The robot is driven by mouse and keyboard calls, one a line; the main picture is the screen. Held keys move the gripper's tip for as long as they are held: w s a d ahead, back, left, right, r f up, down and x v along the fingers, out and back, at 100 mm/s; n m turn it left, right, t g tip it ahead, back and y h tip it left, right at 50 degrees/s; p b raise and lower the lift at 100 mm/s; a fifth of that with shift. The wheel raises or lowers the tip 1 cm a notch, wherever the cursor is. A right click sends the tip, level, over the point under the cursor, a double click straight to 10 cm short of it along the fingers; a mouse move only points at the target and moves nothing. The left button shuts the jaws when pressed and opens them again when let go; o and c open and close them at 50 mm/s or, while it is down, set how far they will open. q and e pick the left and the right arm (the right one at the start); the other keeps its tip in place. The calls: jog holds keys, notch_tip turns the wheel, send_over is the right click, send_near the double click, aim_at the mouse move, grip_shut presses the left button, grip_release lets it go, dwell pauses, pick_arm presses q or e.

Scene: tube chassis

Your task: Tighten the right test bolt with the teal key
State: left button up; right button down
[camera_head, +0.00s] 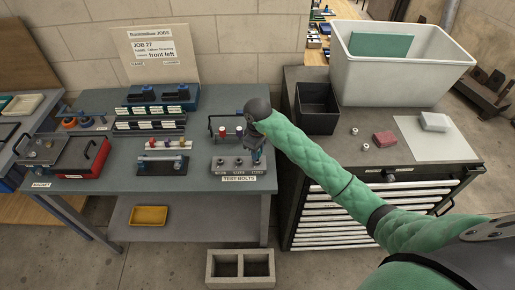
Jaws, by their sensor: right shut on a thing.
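My right arm reaches in from the right, and my right gripper (256,153) points down over the right end of the grey test bolt block (232,171). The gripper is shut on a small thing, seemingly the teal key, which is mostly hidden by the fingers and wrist. The left and middle bolts show on the block; the right test bolt is under the gripper and hidden. I cannot tell whether the key sits on it. A "TEST BOLTS" label (239,179) lies in front of the block. My left gripper is not in view.
A rack with coloured-handled tools (218,128) stands just behind the block. A dark stand with several small pieces (162,168) is to its left, and a red case (80,160) farther left. A black bin (317,108) and a white tub (390,80) stand on the right cabinet.

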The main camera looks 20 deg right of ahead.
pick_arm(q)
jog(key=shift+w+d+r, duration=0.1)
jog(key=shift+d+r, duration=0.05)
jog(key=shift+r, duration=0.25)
pick_arm(e)
jog(key=shift+m, duration=0.3)
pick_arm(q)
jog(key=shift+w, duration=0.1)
pick_arm(e)
jog(key=shift+a+m, duration=0.1)
jog(key=shift+m, duration=1.1)
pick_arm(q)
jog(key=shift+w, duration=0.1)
